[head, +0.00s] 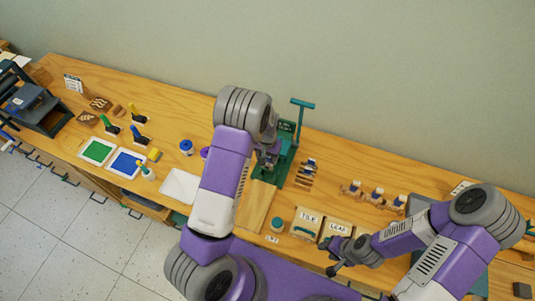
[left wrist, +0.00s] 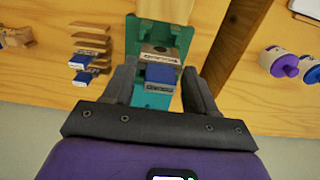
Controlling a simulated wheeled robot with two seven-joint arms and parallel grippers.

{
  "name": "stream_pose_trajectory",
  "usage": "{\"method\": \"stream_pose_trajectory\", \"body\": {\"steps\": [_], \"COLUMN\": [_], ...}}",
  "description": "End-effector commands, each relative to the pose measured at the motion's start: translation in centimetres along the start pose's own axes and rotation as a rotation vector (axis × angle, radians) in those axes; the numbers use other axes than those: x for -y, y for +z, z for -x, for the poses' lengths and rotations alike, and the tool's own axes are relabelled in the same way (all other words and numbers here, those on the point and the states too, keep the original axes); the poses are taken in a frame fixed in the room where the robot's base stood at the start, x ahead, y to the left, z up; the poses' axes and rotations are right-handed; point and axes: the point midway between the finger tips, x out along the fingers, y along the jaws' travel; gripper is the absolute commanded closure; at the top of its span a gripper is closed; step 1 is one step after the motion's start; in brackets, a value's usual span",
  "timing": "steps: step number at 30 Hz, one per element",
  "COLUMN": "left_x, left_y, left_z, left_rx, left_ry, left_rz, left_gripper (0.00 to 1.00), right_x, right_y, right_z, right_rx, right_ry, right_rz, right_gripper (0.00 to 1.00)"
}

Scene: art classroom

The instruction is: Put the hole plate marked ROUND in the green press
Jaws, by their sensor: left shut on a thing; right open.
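The green press (head: 287,160) stands at the back of the bench; its green body also shows in the left wrist view (left wrist: 165,10). My left gripper (head: 267,160) is at the press, and my arm hides part of it. In the left wrist view my left gripper (left wrist: 160,88) is shut on a hole plate with a blue grip (left wrist: 160,76). The plate is in front of or within the press opening; I cannot tell how far in. My right gripper (head: 333,268) is open and empty near the front edge.
A small rack with blue-topped plates (head: 307,170) stands right of the press. The TILE and LEAF boxes (head: 307,224) and a green-lidded jar (head: 277,224) are in front. Several stamps (head: 376,195) stand at right. Ink pads and a white sheet (head: 180,186) lie at left.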

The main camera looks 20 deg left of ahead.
Motion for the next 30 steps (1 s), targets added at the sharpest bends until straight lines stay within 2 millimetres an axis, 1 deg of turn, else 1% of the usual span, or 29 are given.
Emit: {"method": "stream_pose_trajectory", "body": {"steps": [1, 12, 24, 30], "left_x": [0.0, 0.0, 0.1, 0.0], "left_y": [0.0, 0.0, 0.0, 0.0], "left_z": [-0.7, -4.3, -8.3, -9.4], "left_rx": [0.000, 0.001, 0.000, 0.000], "left_ry": [0.000, 0.000, -0.001, 0.000], "left_rz": [0.000, 0.000, 0.001, 0.000], "left_gripper": [0.77, 0.77, 0.77, 0.77], "right_x": [-0.2, -1.0, -2.2, -2.5], "right_y": [0.0, -0.1, -0.3, -0.3], "right_z": [-0.5, -2.6, -5.9, -6.7], "right_rx": [0.000, 0.000, -0.001, 0.000], "right_ry": [0.000, 0.000, 0.000, 0.000], "right_rz": [0.000, 0.000, 0.000, 0.000], "right_gripper": [0.57, 0.57, 0.57, 0.57]}}
